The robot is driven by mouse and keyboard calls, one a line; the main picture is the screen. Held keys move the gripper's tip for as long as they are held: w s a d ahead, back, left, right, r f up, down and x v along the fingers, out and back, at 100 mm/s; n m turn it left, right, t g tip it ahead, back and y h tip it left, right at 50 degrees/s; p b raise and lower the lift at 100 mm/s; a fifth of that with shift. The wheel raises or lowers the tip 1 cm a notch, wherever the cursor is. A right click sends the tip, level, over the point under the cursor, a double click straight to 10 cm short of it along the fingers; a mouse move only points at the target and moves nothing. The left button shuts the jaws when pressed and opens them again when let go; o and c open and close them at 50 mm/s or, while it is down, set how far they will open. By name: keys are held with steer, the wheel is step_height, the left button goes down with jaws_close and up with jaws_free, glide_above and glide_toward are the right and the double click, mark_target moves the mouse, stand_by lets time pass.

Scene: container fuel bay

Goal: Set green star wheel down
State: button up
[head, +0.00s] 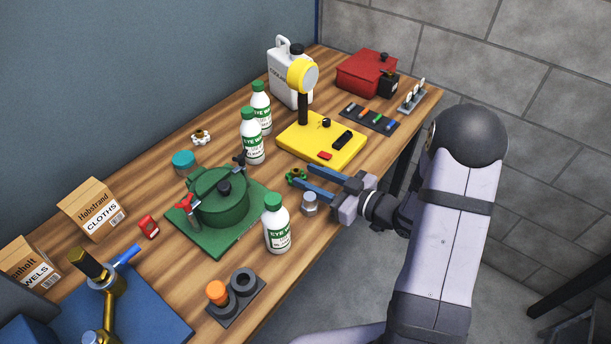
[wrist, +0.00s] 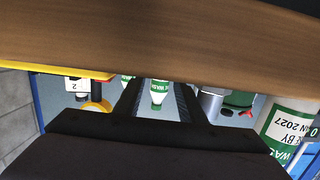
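The green star wheel (head: 296,176) is small and sits at the tips of my gripper's blue fingers, by the table's right side. My gripper (head: 306,175) reaches in low from the right with its fingers apart, so it looks open. Whether a fingertip touches the wheel is unclear. In the wrist view my gripper (wrist: 159,85) shows two dark fingers with a clear gap and nothing seen held between them. I cannot make out the wheel in the wrist view.
A grey metal cap (head: 310,203) and an eye-wash bottle (head: 277,229) stand close to my gripper's near side. The yellow base (head: 322,138) with a lamp is behind it. Some bare wood (head: 268,174) shows left of the wheel.

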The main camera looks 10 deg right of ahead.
steer(key=b+v, duration=0.1)
steer(key=v, duration=0.4)
steer(key=o, duration=0.5)
steer(key=shift+s, duration=0.1)
steer(key=shift+o, duration=0.2)
steer(key=shift+d+r, duration=0.1)
steer(key=shift+r, duration=0.1)
